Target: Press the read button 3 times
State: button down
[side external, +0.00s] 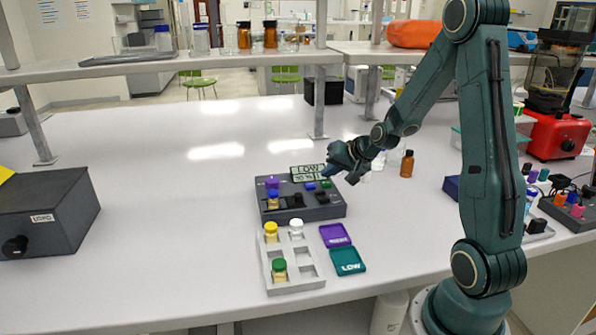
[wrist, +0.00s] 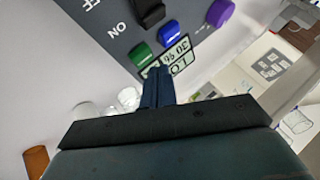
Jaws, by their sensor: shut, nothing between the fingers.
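The dark grey rig (side external: 300,213) sits on the bench, with a small display (side external: 308,172) at its back edge reading LOW over a line of small digits. In the wrist view, a green button (wrist: 143,53) and a blue button (wrist: 170,31) stand on the rig's panel beside the display (wrist: 180,57). I cannot read which one is the read button. My gripper (side external: 328,173) is shut and empty above the rig's back right corner. In the wrist view its fingertips (wrist: 158,71) overlap the display's edge, near the green button; I cannot tell whether they touch anything.
A black switch (wrist: 148,10) marked ON and OFF and a purple knob (wrist: 221,12) are on the rig. A grey vial rack (side external: 292,282) and purple and teal cards (side external: 348,261) lie in front. A brown bottle (side external: 407,164) stands at right. A LOAD box (side external: 45,215) is left.

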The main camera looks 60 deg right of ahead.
aim_at(330, 184)
jog(key=shift+f, duration=0.9)
dwell(1.6)
jog(key=shift+r, duration=0.85)
jog(key=shift+r, duration=0.15)
jog(key=shift+r, duration=2.4)
dwell(1.0)
notch_tip(330, 184, up, 4)
jog(key=shift+f, duration=0.1)
jog(key=shift+f, duration=0.1)
dwell(0.5)
